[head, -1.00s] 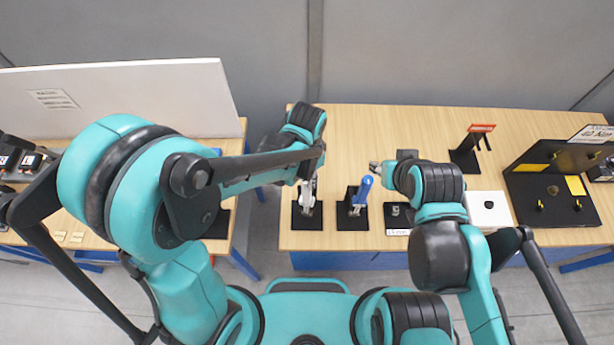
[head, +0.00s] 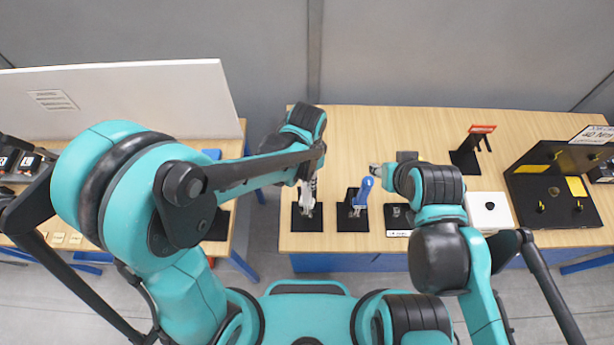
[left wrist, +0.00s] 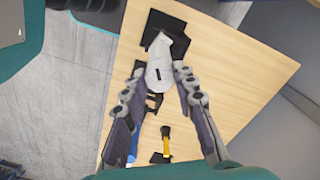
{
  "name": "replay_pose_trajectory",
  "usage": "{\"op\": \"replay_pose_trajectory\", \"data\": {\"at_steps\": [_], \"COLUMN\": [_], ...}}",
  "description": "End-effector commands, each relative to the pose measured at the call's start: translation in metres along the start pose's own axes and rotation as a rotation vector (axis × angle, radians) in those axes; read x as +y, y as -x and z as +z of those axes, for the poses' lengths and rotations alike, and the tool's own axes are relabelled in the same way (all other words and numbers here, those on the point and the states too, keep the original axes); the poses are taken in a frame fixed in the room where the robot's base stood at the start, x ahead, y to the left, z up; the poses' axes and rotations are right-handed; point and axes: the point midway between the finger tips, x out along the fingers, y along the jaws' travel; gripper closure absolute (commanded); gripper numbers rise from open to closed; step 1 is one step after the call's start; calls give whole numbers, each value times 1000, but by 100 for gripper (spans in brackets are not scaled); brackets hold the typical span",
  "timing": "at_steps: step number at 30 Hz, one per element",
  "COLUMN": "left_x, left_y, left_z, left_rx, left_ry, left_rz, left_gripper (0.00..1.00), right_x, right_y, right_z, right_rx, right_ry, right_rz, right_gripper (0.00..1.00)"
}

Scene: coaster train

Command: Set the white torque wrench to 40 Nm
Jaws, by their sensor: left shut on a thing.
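The white torque wrench (head: 307,197) stands at a black base near the front left of the main table. It also shows in the left wrist view (left wrist: 159,68), between the fingers. My left gripper (head: 309,178) is at its upper part and shut on it; in the left wrist view its two fingers (left wrist: 164,110) lie on either side. The scale and its setting cannot be read. My right gripper (head: 377,168) is just right of the blue wrench's top, and its fingers are too small to judge. A sign (head: 592,134) at the far right appears to read 40 Nm.
A blue wrench (head: 362,190) stands on a black base (head: 352,222) right of the white one. A black stand with a red top (head: 481,129), a white box (head: 489,210) and a black tool board (head: 552,195) are farther right. The table's back left is clear.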

Motion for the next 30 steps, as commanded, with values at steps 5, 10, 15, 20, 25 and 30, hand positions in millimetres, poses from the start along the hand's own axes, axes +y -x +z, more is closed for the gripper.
{"op": "replay_pose_trajectory", "data": {"at_steps": [5,10,15,20,25,30], "left_x": [0,0,0,0,0,0], "left_y": [0,0,0,0,0,9], "left_z": [0,0,0,0,0,0], "left_rx": [0,0,0,0,0,0], "left_ry": [0,0,0,0,0,0], "left_rz": [0,0,0,0,0,0], "left_gripper": [100,100,70,51,51,51], "right_x": [0,0,0,0,0,0], "right_y": [0,0,0,0,0,0], "right_z": [0,0,0,0,0,0], "right_rx": [0,0,0,0,0,0], "right_ry": [0,0,0,0,0,0], "right_rz": [0,0,0,0,0,0], "right_gripper": [60,60,60,60,60,60]}}
